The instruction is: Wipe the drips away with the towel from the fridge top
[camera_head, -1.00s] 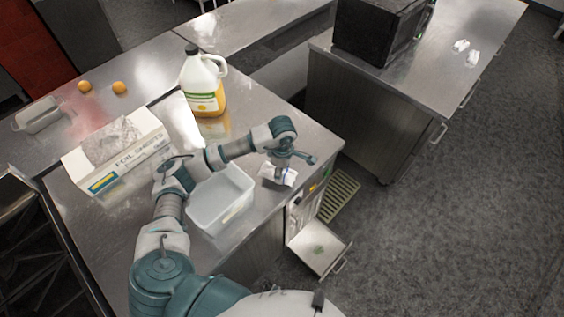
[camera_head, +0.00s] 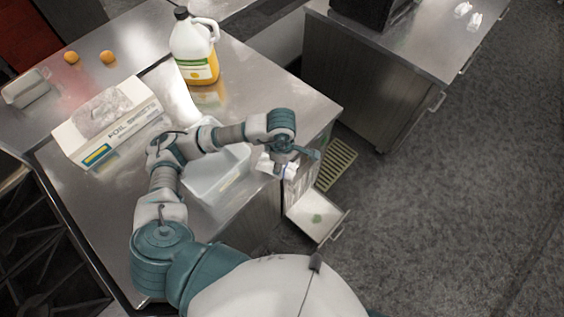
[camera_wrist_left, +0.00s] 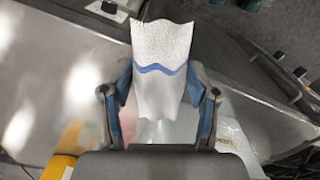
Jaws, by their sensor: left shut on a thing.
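A white towel with a blue stripe (camera_wrist_left: 162,50) is held between the fingers of my left gripper (camera_wrist_left: 160,95) in the left wrist view. In the head view the towel (camera_head: 290,170) shows as a white bunch below my left gripper (camera_head: 283,168), at the right edge of the steel counter top (camera_head: 235,110). The gripper is shut on it. Below that edge is the fridge front with an open white drawer (camera_head: 318,217). I cannot make out any drips clearly. My right gripper is not in view.
A clear plastic tub (camera_head: 212,175) stands under my left arm. A jug with a yellow label (camera_head: 195,50), a foil sheets box (camera_head: 105,125) and two oranges (camera_head: 108,57) are on the counter. Grey floor (camera_head: 450,200) lies open to the right.

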